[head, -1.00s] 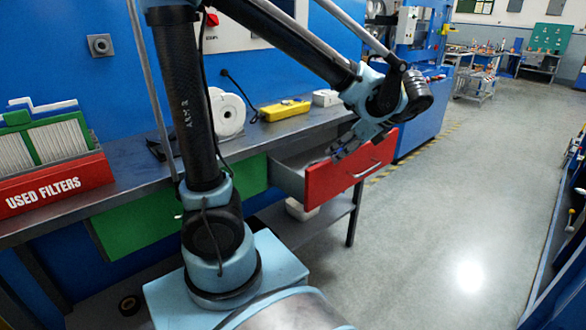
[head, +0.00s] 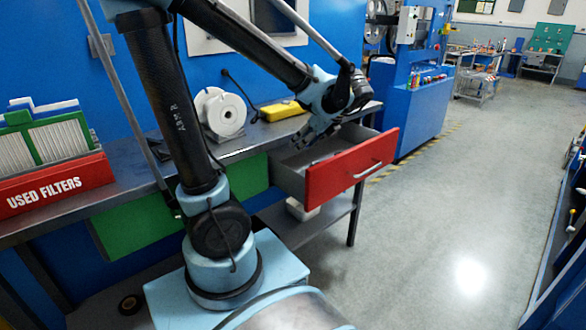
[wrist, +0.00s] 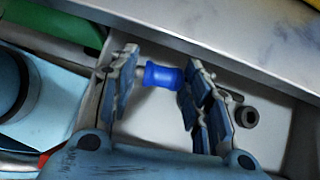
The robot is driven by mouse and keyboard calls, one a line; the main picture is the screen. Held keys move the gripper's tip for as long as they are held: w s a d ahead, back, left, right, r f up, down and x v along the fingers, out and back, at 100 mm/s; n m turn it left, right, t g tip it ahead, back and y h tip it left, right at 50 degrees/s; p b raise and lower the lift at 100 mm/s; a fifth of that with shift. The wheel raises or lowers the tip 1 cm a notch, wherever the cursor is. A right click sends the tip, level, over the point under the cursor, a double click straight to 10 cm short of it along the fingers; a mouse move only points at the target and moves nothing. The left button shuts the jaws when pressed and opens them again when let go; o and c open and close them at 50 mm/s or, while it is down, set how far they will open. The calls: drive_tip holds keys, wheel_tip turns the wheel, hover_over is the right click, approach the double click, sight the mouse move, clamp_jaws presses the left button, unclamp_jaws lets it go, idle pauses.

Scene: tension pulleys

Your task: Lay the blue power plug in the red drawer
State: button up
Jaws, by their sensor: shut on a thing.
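The red drawer (head: 351,168) stands pulled open under the right part of the bench. My gripper (head: 308,140) is over the back of its open inside in the head view. In the wrist view my gripper (wrist: 160,77) is shut on the blue power plug (wrist: 164,77), a short blue cylinder with a paler end, lying crosswise between the fingers. The pale drawer floor (wrist: 275,132) shows beneath it. I cannot tell the height of the plug above the floor. The plug cannot be made out in the head view.
A small dark round part (wrist: 246,116) lies in the drawer beside the right finger. The bench edge (wrist: 225,45) runs across the top of the wrist view. A white spool (head: 220,114) and a yellow device (head: 281,111) stand on the bench. A green drawer (head: 135,225) is at left.

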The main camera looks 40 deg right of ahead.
drive_tip(key=w+f, duration=0.1)
drive_tip(key=f, duration=0.4)
drive_tip(key=w+f, duration=0.1)
drive_tip(key=f, duration=0.2)
drive_tip(key=shift+w+a+f, duration=0.3)
drive_tip(key=shift+w+a+r+g+h, duration=0.15)
drive_tip(key=shift+w+g, duration=0.2)
drive_tip(key=shift+g, duration=0.5)
drive_tip(key=shift+w+f+g+h, duration=0.15)
drive_tip(key=shift+w+g, duration=0.15)
drive_tip(key=shift+g, duration=0.55)
drive_tip(key=shift+f, duration=1.3)
drive_tip(key=o, duration=1)
drive_tip(key=shift+f, duration=0.1)
drive_tip(key=shift+o, duration=0.2)
drive_tip(key=v, duration=1.2)
